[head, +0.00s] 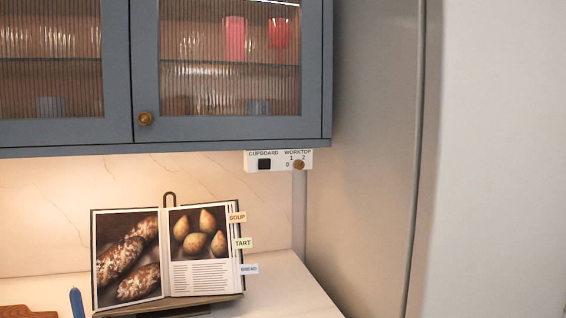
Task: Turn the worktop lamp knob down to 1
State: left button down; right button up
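The worktop lamp knob (299,165) is a small round brown-gold knob on a white switch panel (250,168) fixed under the wall cupboard. The word WORKTOP stands above it, with the marks 0, 1 and 2 around its upper left side. The knob's pointer is too small to read, so I cannot tell its setting. Warm light falls on the wall and worktop below. Neither of my grippers shows in the head view.
A blue-grey cupboard (232,128) with ribbed glass doors hangs above. An open cookbook (218,281) with tabs stands on the worktop (283,283) below the panel. A blue upright object (76,302) is at lower left. A tall grey surface (365,150) borders the right.

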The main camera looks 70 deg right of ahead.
aim_at(298, 164)
jog(key=z, duration=2.15)
